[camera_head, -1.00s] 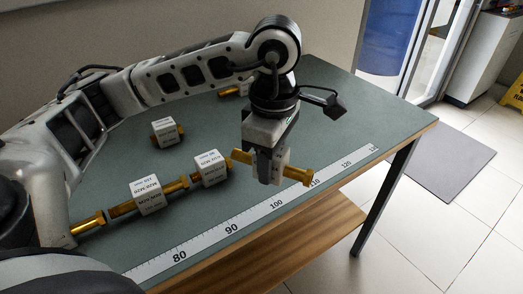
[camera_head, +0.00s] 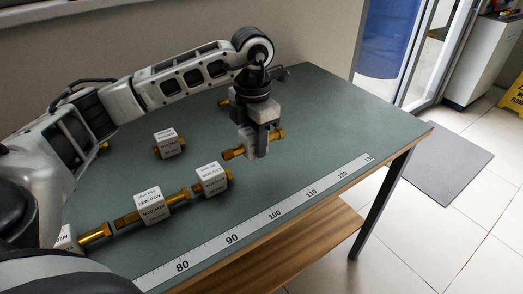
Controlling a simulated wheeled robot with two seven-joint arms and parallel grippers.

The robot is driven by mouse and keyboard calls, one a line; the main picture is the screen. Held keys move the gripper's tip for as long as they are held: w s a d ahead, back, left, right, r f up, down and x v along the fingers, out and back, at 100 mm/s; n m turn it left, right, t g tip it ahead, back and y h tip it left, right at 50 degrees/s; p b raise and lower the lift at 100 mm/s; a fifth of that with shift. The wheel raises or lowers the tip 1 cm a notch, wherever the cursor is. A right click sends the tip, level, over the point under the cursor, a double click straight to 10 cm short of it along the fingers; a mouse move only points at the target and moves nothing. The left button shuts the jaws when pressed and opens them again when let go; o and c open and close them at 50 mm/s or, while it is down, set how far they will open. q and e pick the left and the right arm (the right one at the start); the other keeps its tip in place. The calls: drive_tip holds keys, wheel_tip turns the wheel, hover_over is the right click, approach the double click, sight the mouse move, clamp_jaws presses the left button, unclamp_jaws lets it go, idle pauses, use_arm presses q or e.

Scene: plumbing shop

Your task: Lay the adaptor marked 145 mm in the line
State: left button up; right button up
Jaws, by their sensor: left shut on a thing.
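My left gripper (camera_head: 257,155) points down and is shut on a brass adaptor (camera_head: 233,153), whose ends stick out to either side of the fingers. Its marking cannot be read. The line lies at the left front of the table: brass pieces (camera_head: 96,234) and white labelled blocks (camera_head: 152,205) run toward a white block (camera_head: 211,179) at its right end. The held adaptor is to the right of and beyond that end block. I cannot tell its exact height above the table. My right gripper is not in view.
A loose brass piece with a white labelled block (camera_head: 168,143) lies behind the line. Another brass piece (camera_head: 225,103) is partly hidden behind my left arm. A white ruler (camera_head: 255,225) runs along the front edge of the green table (camera_head: 330,120). The table's right side is clear.

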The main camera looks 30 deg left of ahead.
sight(261, 166)
use_arm(q)
drive_tip(key=w+f, duration=0.3)
drive_tip(key=f, duration=0.1)
drive_tip(key=shift+w+a, duration=0.1)
drive_tip(key=shift+w, duration=0.05)
drive_tip(key=shift+f+p, duration=0.55)
drive_tip(key=shift+f, duration=0.85)
drive_tip(key=shift+f, duration=0.1)
drive_tip(key=o, duration=1.1)
wheel_tip(261, 166, up, 12)
drive_tip(key=shift+r+b, duration=0.15)
drive_tip(key=shift+b, duration=0.55)
drive_tip(key=shift+s, duration=0.2)
